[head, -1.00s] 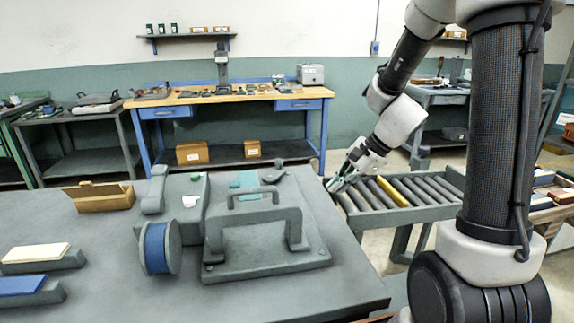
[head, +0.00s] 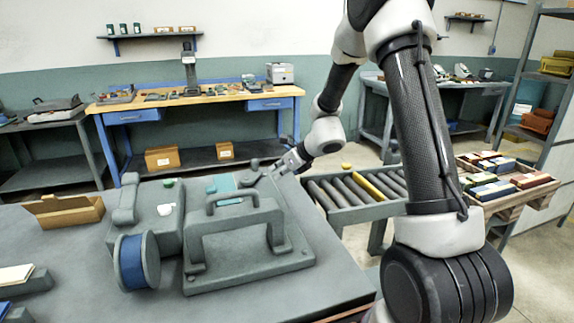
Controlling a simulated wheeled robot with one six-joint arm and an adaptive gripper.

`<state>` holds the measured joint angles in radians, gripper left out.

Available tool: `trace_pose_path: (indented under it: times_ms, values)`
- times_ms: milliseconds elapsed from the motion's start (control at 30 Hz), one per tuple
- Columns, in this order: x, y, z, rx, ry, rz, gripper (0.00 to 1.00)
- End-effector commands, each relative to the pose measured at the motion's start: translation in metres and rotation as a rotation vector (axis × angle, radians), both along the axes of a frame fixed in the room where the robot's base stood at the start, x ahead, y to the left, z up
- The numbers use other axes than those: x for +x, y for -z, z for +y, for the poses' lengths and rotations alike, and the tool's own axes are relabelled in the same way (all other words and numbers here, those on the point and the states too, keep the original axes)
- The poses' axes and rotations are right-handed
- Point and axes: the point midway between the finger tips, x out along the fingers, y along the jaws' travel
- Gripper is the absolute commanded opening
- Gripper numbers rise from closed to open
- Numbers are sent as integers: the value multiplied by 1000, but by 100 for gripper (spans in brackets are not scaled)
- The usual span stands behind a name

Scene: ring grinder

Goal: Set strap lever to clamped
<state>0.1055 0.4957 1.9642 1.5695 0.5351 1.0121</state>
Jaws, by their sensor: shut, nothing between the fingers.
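The grinder (head: 250,262) is a grey machine on the grey table in the head view, with a raised handle frame and a blue-faced wheel (head: 131,262). A small dark grey lever (head: 250,176), which looks like the strap lever, sits at its back right, beside a teal plate (head: 223,182). My gripper (head: 277,170) is shut and empty at the lever's right side. It is small and partly hidden in this view, so I cannot tell whether it touches the lever. The lever's exact setting is also unclear.
A roller conveyor (head: 325,196) with one yellow roller stands right of the table. A cardboard tray (head: 65,214) lies at the table's left. A green button (head: 169,183) and a white part (head: 165,209) sit on the machine. The table's front right is clear.

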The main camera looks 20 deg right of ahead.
Motion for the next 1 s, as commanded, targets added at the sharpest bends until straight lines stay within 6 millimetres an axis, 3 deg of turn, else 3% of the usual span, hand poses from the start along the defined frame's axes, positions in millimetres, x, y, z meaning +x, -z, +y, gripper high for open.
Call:
trace_pose_path:
  times_ms: [33, 300, 733, 1000]
  values:
    - [5, 8, 4, 0, 0, 2, 0]
    - [32, 1, 24, -1, -1, -1, 0]
    - [36, 0, 27, -1, -1, -1, 0]
    - [54, -1, 36, -1, -1, -2, 0]
